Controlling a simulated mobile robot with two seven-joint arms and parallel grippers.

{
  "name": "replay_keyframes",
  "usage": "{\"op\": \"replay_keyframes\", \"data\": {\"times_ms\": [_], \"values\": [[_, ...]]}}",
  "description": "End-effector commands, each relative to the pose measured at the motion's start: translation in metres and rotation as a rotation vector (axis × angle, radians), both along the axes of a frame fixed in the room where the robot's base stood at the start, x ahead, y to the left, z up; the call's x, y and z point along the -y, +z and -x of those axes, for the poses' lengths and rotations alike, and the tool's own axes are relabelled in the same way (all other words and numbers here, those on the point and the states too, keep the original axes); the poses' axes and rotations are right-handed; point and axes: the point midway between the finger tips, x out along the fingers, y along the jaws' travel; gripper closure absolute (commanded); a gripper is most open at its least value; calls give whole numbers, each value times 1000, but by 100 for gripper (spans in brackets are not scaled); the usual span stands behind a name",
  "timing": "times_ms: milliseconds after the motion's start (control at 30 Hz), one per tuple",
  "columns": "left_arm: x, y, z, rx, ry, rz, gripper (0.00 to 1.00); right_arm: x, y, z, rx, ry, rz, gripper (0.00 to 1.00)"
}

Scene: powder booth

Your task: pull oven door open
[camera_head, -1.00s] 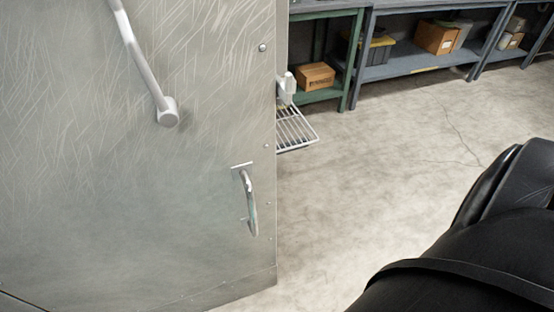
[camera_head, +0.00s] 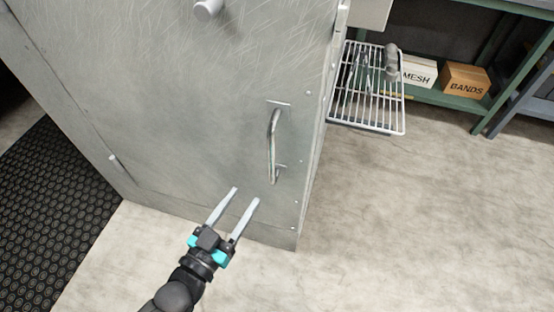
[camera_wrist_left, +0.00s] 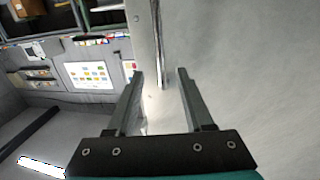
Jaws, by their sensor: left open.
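The oven door (camera_head: 190,90) is a large scratched metal panel, seen in the head view, and it looks closed. Its upright, curved metal handle (camera_head: 272,147) is near the door's right edge. My left gripper (camera_head: 246,195) is below and a little left of the handle, in front of the door's lower part. Its two fingers are apart with nothing between them, and it does not touch the handle. In the left wrist view my open fingers (camera_wrist_left: 160,74) point toward a grey metal surface with a bright narrow strip; I cannot tell whether that strip is the handle. My right gripper is out of view.
A white wire rack (camera_head: 372,115) juts out at the door's right side with tools on it. A green shelf (camera_head: 448,108) with boxes stands behind. A black mat (camera_head: 45,205) lies at the left. Bare floor (camera_head: 420,220) is free at the right.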

Motion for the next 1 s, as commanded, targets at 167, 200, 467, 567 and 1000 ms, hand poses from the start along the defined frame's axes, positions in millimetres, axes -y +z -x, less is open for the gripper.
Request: {"op": "replay_keyframes", "data": {"times_ms": [167,200,467,567,1000], "values": [[18,0,-31,4,0,2,48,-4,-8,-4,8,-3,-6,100],[22,-1,-39,3,1,2,48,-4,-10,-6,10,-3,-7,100],[46,-2,-82,2,0,1,48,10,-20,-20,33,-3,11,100],[54,-1,-96,1,0,2,48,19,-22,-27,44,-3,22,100],[66,-1,-117,-3,0,-1,48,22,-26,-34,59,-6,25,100]]}}
